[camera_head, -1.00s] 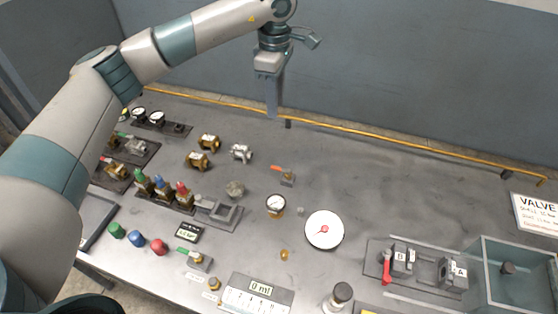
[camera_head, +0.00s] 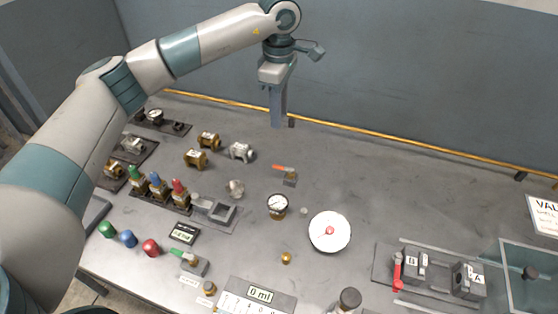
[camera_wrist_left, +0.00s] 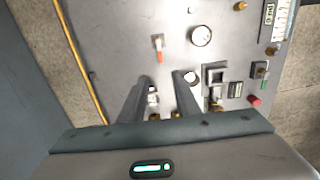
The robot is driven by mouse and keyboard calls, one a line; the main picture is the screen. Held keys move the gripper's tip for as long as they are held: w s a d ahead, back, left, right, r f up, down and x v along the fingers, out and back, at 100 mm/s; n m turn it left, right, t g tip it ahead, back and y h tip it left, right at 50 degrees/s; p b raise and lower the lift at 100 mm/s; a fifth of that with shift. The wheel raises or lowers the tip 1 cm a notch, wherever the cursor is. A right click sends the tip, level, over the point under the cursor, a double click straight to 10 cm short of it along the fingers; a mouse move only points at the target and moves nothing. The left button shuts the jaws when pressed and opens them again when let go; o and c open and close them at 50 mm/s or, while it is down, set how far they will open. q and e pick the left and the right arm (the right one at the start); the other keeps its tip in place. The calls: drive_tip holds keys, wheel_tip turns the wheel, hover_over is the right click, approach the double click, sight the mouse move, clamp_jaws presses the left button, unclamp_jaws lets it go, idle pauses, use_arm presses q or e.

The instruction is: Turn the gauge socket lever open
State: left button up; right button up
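A small valve with an orange-red lever (camera_head: 284,168) stands mid-table, and it also shows in the left wrist view (camera_wrist_left: 159,50). A round white gauge (camera_head: 278,203) stands just in front of it, also in the left wrist view (camera_wrist_left: 201,36). A second lever, green (camera_head: 184,257), sits on a grey block near the front edge. I cannot tell for sure which lever is on the gauge socket. My left gripper (camera_head: 281,124) points down above the table's back edge, behind the orange-red lever and touching nothing. Its fingers (camera_wrist_left: 163,78) are apart and empty. My right gripper is out of view.
Brass fittings (camera_head: 202,150) and a rack of colour-topped valves (camera_head: 157,188) stand left. A clear bin (camera_head: 540,275) is at far right. A yellow pipe (camera_head: 400,153) runs along the back. The back right is clear.

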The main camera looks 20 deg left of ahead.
sight(279, 166)
use_arm(q)
drive_tip(key=shift+f, duration=0.2)
wheel_tip(279, 166, down, 16)
drive_tip(key=p, duration=0.6)
drive_tip(key=shift+r+p, duration=0.15)
drive_tip(key=shift+p, duration=0.2)
drive_tip(key=shift+f, duration=0.7)
clamp_jaws()
